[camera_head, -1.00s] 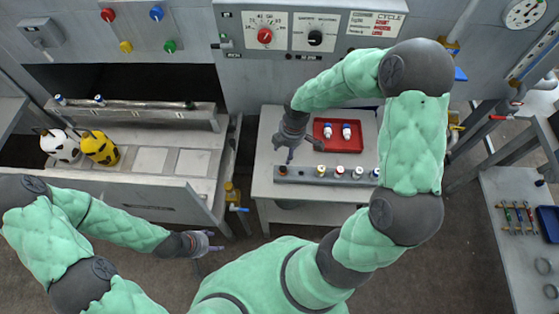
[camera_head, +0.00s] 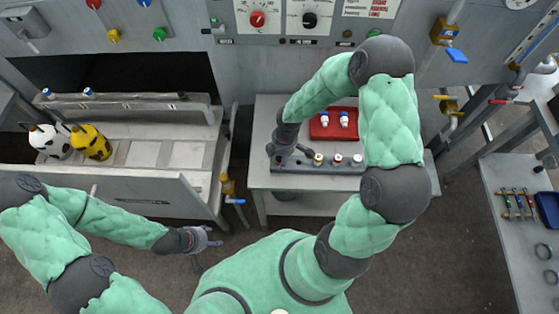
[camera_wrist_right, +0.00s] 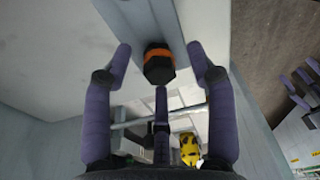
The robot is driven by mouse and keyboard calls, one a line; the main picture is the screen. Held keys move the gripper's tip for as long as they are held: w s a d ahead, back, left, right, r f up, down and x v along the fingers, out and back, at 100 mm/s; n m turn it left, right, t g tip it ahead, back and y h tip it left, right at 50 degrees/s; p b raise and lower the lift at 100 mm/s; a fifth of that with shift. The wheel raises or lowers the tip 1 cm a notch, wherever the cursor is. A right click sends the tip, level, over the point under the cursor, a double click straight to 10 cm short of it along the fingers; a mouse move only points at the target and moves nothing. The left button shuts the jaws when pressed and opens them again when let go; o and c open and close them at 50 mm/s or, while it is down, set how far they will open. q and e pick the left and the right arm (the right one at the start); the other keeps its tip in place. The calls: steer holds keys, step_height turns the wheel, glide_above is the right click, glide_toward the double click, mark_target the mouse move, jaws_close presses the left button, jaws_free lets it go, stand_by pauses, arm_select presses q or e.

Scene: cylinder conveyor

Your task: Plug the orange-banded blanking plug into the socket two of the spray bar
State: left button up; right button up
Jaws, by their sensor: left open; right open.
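The orange-banded blanking plug (camera_wrist_right: 158,65), black with an orange band, stands on a grey bar in the right wrist view. My right gripper (camera_wrist_right: 159,50) is open, with its fingers on either side of the plug. I cannot tell whether they touch it. In the head view my right gripper (camera_head: 291,158) is over the left end of the grey plug rack (camera_head: 318,169) and hides the plug. What seems to be the spray bar (camera_head: 135,101) lies in the machine at left, with blue-topped plugs toward its left. My left gripper (camera_head: 207,240) is open and empty above the floor.
A yellow bottle (camera_head: 91,143) and a black-and-white one (camera_head: 49,141) stand left, below the spray bar.

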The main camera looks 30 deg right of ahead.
steer(key=shift+r, duration=0.1)
steer(key=c, duration=1.1)
